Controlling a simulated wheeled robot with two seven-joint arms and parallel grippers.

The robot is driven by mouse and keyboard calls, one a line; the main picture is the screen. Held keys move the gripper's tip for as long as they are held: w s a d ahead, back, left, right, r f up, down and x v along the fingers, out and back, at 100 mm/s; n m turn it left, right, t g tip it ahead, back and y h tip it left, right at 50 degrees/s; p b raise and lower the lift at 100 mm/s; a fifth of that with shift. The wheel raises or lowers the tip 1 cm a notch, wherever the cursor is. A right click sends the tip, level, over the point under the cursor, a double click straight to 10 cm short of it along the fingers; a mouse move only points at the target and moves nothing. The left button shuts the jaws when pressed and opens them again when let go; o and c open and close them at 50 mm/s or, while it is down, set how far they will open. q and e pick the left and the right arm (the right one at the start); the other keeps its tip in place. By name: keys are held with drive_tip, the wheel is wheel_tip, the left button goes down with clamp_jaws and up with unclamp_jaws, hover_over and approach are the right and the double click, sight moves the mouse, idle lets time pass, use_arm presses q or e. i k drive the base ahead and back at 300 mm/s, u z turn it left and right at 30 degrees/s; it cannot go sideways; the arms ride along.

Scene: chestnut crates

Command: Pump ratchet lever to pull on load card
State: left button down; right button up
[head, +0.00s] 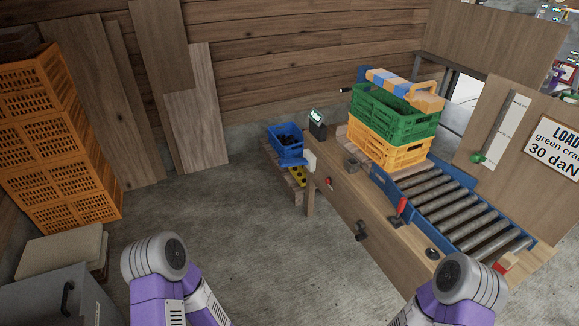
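The load card (558,149) hangs on a board at the right edge; it reads "LOAD", "green cra…" and "30 daN", cut off by the frame. A green crate (395,120) sits on a yellow-orange crate (385,150) at the back of the bench. A blue and yellow padded piece with an orange part (425,99) lies over the green crate. A dark-tipped handle (345,90) sticks out at its left; I cannot tell whether it is the ratchet lever. A red-handled part (401,206) sits on the bench's front side. Only links of my arms show at the bottom; both grippers are out of view.
A roller conveyor (458,209) with blue rails fills the bench's right. A small display box (317,124) stands at its back left, near a blue crate (287,143) of dark items. Orange crates (65,145) are stacked at left. The floor between is clear.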

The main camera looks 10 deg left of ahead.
sight(296, 162)
drive_tip(key=k, duration=0.3)
drive_tip(key=u, duration=0.75)
drive_tip(key=i, duration=1.55)
drive_tip(key=z, duration=0.5)
drive_tip(key=i, duration=1)
drive_tip(key=z, duration=1.2)
drive_tip(key=i, duration=0.2)
drive_tip(key=z, duration=0.3)
